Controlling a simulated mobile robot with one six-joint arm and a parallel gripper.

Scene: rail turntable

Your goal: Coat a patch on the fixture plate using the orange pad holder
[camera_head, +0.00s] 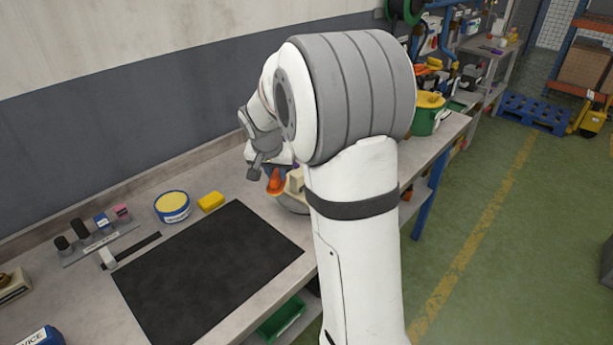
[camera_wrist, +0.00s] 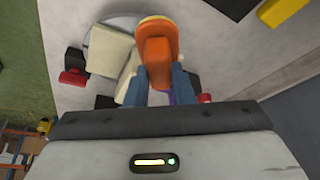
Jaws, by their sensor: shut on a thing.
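My gripper (camera_wrist: 157,88) is shut on the orange pad holder (camera_wrist: 157,52), held between its two blue fingers. A lighter orange-yellow rim shows at the holder's far end. In the head view the orange holder (camera_head: 276,183) hangs below my gripper, just left of a pale block. A round grey plate (camera_wrist: 98,38), likely the fixture plate, carries pale blocks (camera_wrist: 110,52). In the wrist view the holder overlaps the plate's edge; I cannot tell whether it touches. In the head view my arm hides most of the plate (camera_head: 293,206).
A black mat (camera_head: 205,270) lies on the bench. Behind it are a round yellow-topped tin (camera_head: 172,206), a yellow block (camera_head: 211,201) and a rack of small stamps (camera_head: 98,243). Red-ended dark parts (camera_wrist: 73,77) sit by the plate. A green-and-yellow bucket (camera_head: 428,112) stands farther along.

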